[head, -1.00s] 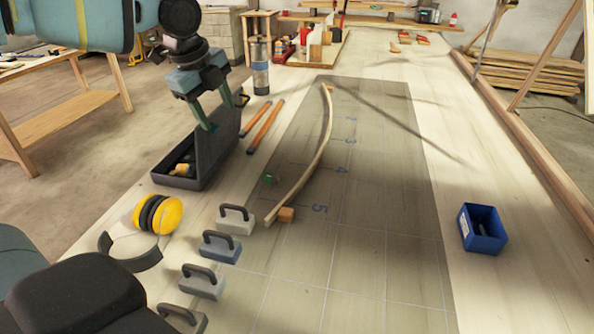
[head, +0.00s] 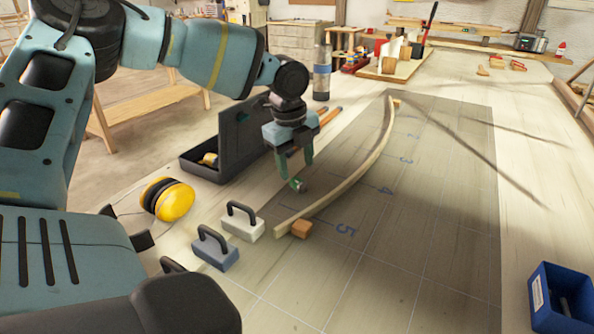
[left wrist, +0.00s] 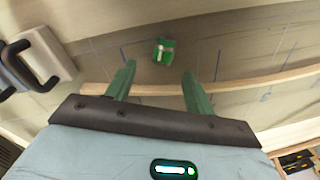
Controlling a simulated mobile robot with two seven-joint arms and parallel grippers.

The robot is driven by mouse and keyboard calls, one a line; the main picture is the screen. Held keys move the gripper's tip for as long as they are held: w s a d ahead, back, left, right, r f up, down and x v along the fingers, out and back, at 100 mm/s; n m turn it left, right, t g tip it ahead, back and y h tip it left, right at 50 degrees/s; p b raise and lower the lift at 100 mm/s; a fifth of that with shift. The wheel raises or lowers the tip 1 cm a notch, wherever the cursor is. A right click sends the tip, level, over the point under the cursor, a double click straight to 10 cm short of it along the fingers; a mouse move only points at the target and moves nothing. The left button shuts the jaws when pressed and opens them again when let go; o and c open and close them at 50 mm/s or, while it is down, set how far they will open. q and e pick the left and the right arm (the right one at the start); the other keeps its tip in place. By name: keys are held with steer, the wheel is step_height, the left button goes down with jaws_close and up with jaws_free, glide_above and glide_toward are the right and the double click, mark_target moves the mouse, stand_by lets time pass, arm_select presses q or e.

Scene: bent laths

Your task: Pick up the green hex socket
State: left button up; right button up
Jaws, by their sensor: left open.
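The green hex socket (head: 298,185) lies on the dark gridded mat, left of the bent lath (head: 352,172). In the left wrist view the socket (left wrist: 164,51) shows just beyond the fingertips, about midway between them, with a pale spot on its face. My left gripper (head: 295,175) points down over the socket with its green fingers apart. In the wrist view the left gripper (left wrist: 159,70) is open with nothing between its fingers. In the head view the fingers partly cover the socket's surroundings, and contact cannot be told. My right gripper is out of view.
Yellow earmuffs (head: 168,199) and an open black case (head: 205,172) lie further left. A blue bin (head: 560,300) stands at right.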

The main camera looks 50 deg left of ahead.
mark_target(301, 182)
arm_select(q)
steer(key=shift+w+d+f, duration=0.1)
steer(key=shift+w+f, duration=0.1)
steer(key=shift+f, duration=0.55)
steer(key=shift+w+a+f, duration=0.1)
steer(key=shift+w+f, duration=0.05)
steer(key=shift+f, duration=0.6)
steer(key=shift+w+d+f, duration=0.1)
steer(key=shift+w+f, duration=0.1)
steer(key=shift+f, duration=1.05)
steer(key=c, duration=1.1)
steer(key=shift+o, duration=0.2)
steer(key=shift+r, duration=0.1)
